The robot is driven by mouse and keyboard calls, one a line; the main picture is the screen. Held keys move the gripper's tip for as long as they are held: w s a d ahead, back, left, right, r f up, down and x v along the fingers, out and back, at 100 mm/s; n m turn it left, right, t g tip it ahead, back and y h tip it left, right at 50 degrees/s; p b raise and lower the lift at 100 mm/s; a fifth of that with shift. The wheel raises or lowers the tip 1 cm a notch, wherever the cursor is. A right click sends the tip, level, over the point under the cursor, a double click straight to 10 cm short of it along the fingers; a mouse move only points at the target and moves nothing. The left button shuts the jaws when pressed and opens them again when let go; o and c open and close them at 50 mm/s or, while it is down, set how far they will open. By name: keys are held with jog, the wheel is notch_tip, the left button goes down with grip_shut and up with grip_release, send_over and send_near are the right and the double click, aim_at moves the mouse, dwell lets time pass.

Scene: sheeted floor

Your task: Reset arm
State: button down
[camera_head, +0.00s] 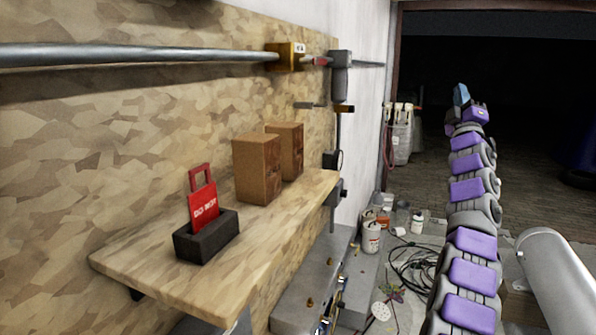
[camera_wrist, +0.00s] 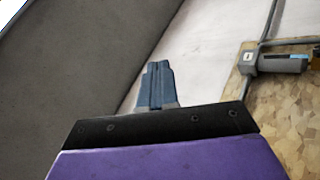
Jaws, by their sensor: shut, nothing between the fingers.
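My arm is stretched up and forward at the right of the head view, in purple and grey segments. My gripper (camera_head: 461,94) is at its far end, high up and in front of the dark opening. In the wrist view my gripper (camera_wrist: 158,84) shows blue-grey fingers pressed together, with nothing between them. It touches nothing that I can see.
A wooden shelf (camera_head: 118,262) at the left bears a dark holder (camera_head: 206,240) with a red tag (camera_head: 203,205) and two brown boxes (camera_head: 256,168). Cans (camera_head: 371,238) and cables (camera_head: 412,268) lie on the floor.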

jog(key=a+f+m+g+b, duration=0.1)
jog(key=a+f+m+g, duration=0.3)
jog(key=f, duration=0.3)
jog(key=a+f+m+g+b, duration=0.1)
jog(key=a+f+m+g, duration=0.25)
jog(key=f+g, duration=0.2)
jog(key=s+a+f+m+g+y+b, duration=0.1)
jog(key=s+a+f+g+y, duration=0.15)
jog(key=s+a+f, duration=0.4)
jog(key=s+a+f+m+g+y+b, duration=0.1)
jog(key=s+a+f+g, duration=0.3)
jog(key=s+f, duration=0.5)
jog(key=s+a+f+g+b, duration=0.1)
jog(key=s+a+f+g, duration=0.2)
jog(key=s+f, duration=0.5)
jog(key=s+a+f+m+g+y+b, duration=0.1)
jog(key=s+a+f+g, duration=0.3)
jog(key=s, duration=1.9)
jog(key=s+a+f+m+g+b, duration=0.1)
jog(key=s+a+f+g, duration=0.2)
jog(key=s+f, duration=1)
jog(key=s+g, duration=0.2)
jog(key=shift+s+a+y, duration=0.35)
jog(key=shift+s, duration=0.05)
jog(key=shift+a, duration=0.1)
